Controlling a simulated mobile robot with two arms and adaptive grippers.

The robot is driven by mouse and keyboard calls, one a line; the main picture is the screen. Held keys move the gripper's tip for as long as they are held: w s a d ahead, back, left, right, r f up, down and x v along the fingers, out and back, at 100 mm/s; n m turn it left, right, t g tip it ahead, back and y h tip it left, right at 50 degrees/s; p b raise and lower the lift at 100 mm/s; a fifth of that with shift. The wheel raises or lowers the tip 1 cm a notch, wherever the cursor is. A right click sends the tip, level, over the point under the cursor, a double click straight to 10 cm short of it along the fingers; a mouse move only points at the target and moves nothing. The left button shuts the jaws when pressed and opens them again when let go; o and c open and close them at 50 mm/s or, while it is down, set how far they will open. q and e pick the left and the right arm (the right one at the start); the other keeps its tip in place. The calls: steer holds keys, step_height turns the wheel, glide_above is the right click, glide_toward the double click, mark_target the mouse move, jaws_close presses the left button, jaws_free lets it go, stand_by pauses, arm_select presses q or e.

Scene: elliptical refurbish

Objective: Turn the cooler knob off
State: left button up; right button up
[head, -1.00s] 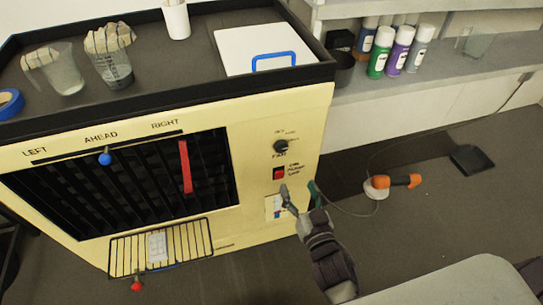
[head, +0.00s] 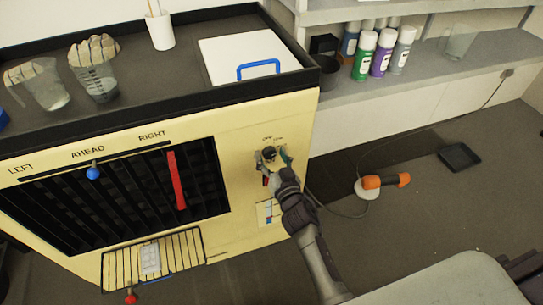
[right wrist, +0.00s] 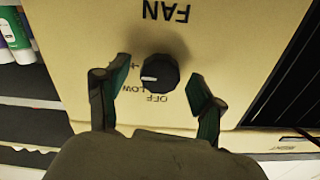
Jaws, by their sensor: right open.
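The cooler (head: 240,125) is a cream box with a dark louvred vent at its front. Its black round knob (head: 269,153) is on the right of the front panel. In the right wrist view the knob (right wrist: 159,73) sits under the word FAN, which appears upside down, with LOW and OFF marked beside it. The knob's white pointer line faces left in that view, near LOW. My right gripper (head: 272,160) is open, its two green-padded fingers (right wrist: 160,88) on either side of the knob with gaps; I cannot tell its depth. My left gripper is not in view.
A red switch (head: 265,180), partly hidden by my gripper, is below the knob. A wire rack (head: 150,262) juts from the cooler's lower front. Spray cans (head: 382,53) stand on the shelf at right. An orange-handled tool (head: 385,181) lies on the floor.

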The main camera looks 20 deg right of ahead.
steer(key=c, duration=1.1)
steer(key=shift+c, duration=0.2)
steer(key=shift+n, duration=0.3)
steer(key=n, duration=0.3)
steer(key=shift+n, duration=0.3)
steer(key=n+b, duration=0.1)
steer(key=n, duration=0.3)
steer(key=shift+f+n, duration=0.1)
steer(key=shift+n, duration=0.2)
steer(key=n, duration=0.4)
steer(key=shift+b, duration=0.4)
steer(key=shift+n+b, duration=0.4)
steer(key=shift+n, duration=2.1)
